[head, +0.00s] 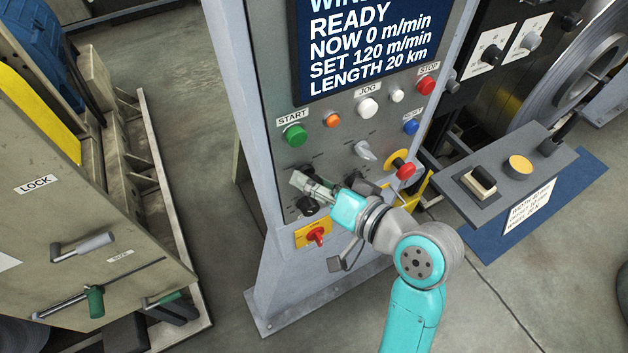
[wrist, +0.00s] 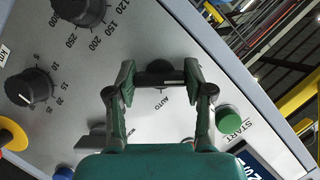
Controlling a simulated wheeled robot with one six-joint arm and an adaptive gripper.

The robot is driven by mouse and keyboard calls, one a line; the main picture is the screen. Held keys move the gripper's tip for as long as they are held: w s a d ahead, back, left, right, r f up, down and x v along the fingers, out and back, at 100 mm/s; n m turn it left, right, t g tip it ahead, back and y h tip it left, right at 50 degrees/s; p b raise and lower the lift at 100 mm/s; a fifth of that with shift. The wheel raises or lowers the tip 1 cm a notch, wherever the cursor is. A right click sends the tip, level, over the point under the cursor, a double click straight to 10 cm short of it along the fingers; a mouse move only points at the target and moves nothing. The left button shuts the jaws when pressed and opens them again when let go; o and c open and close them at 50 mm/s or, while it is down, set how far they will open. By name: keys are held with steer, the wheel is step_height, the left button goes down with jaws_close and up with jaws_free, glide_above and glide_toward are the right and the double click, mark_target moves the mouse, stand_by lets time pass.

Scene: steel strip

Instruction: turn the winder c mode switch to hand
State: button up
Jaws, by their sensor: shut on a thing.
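The mode switch (wrist: 159,74) is a black bar-shaped knob on the grey panel, shown in the wrist view with the word AUTO printed beside it. My gripper (wrist: 159,80) has one finger at each end of this knob and is shut on it. The bar lies about level in the wrist picture, and I cannot tell which way its pointer faces. In the head view my gripper (head: 301,183) is against the lower left of the winder panel (head: 345,110), below the START button. There the fingers hide the switch.
Close by are a green START button (head: 295,136), a grey lever switch (head: 366,150), a red emergency button (head: 406,171) and a red-yellow isolator (head: 316,235). Two black dials, one large (wrist: 78,10) and one small (wrist: 30,88), show in the wrist view. A console (head: 500,180) stands at right.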

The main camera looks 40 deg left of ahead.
steer(key=shift+f, duration=0.1)
stand_by(0.3)
steer(key=o, duration=1.2)
steer(key=shift+c, duration=0.2)
steer(key=v, duration=1.2)
